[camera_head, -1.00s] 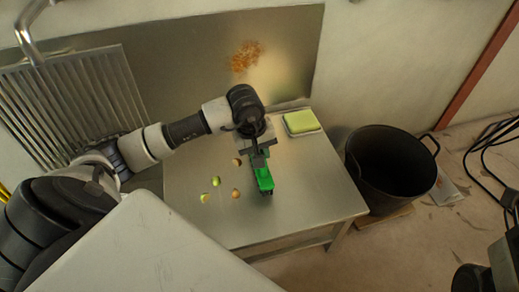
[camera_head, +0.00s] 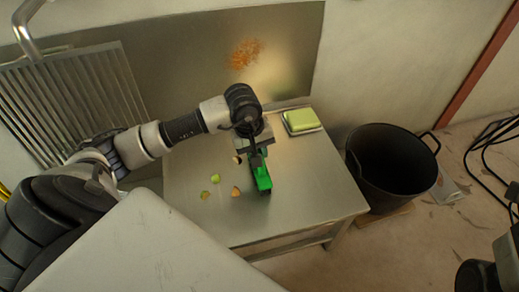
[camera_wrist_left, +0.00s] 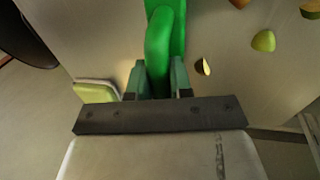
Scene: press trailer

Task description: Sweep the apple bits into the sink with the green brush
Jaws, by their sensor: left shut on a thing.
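My left gripper (camera_head: 256,151) is shut on the handle of the green brush (camera_head: 262,178), above the right half of the steel table. In the left wrist view the green brush (camera_wrist_left: 160,45) runs up and away between the two fingers (camera_wrist_left: 160,80). Several apple bits lie on the table left of the brush, among them a green one (camera_head: 215,179), a brown one (camera_head: 236,191) and a small one (camera_head: 205,195). One bit (camera_head: 237,159) is close beside the gripper. I cannot tell whether the bristles touch the table.
A ribbed steel drainboard (camera_head: 75,100) and a tap (camera_head: 32,30) stand at the left; the sink basin is not clearly visible. A yellow-green sponge (camera_head: 302,120) lies at the table's back right corner. A black bucket (camera_head: 390,168) stands right of the table.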

